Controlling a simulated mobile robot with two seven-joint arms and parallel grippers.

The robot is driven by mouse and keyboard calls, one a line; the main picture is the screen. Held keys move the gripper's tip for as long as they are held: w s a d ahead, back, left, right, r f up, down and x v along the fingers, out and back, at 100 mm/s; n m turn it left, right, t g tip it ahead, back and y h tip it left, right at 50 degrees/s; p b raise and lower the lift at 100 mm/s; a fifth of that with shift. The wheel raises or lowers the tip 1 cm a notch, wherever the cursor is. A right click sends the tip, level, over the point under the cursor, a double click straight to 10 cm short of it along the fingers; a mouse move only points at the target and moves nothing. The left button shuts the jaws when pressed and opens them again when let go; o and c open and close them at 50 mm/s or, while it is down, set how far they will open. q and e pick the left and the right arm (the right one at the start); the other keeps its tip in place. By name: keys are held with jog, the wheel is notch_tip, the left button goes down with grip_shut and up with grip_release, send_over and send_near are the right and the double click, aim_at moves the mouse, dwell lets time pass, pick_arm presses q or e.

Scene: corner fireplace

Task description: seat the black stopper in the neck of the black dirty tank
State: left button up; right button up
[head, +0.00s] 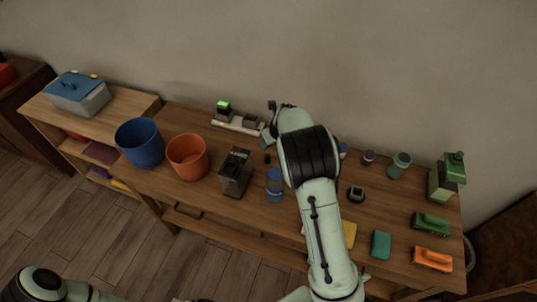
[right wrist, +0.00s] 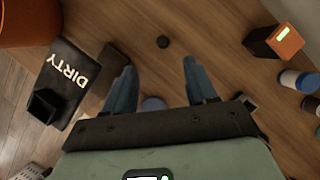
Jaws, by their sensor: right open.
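The black dirty tank (head: 235,172) stands on the tabletop, right of the orange pot. In the right wrist view the tank (right wrist: 62,82) is at the left, with white "DIRTY" lettering. In the head view my right arm largely hides this gripper. My left gripper is out of view.
A blue pot (head: 139,143) and an orange pot (head: 187,157) stand left of the tank. A blue jar (head: 275,185) stands near the tank's right side. A device with a green light (head: 223,108) is at the back. Several small items, including an orange brush (head: 432,259), occupy the right.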

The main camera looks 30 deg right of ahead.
send_over(268, 156)
jog(key=s, duration=0.3)
notch_tip(268, 156, down, 8)
jog(key=shift+m, duration=0.4)
jog(key=x, duration=0.5)
jog(key=shift+w+a, duration=0.15)
jog(key=shift+w, duration=0.3)
jog(key=shift+s, duration=0.1)
grip_shut()
